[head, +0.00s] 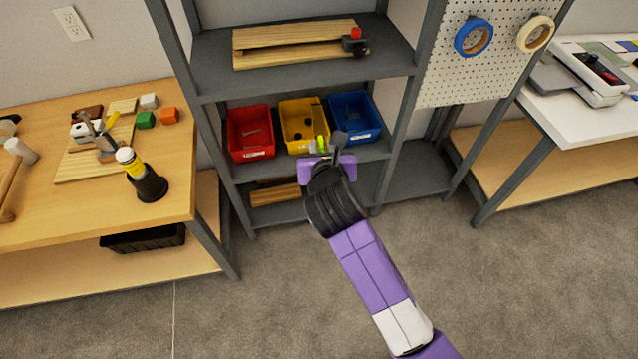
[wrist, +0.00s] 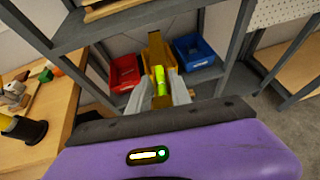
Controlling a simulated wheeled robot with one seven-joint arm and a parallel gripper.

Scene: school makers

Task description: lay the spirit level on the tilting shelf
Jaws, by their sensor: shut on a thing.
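The spirit level (head: 320,143) looks like a small bright yellow-green piece at the tip of my gripper (head: 324,155). It also shows in the wrist view (wrist: 161,84), held between the two grey fingers of my gripper (wrist: 158,92), which are shut on it. Much of it is hidden by the fingers. My gripper is in front of the middle level of a dark grey shelf rack (head: 215,85), near the bins. The upper rack board carries a wooden plank (head: 285,36) with a dark clamp-like part and red knob. I cannot tell which part tilts.
Red (head: 250,133), yellow (head: 303,120) and blue (head: 354,116) bins stand on the middle level. A wooden workbench (head: 60,220) with tools is at left. A pegboard (head: 480,65) with tape rolls and a white table (head: 580,140) are at right. The floor in front is clear.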

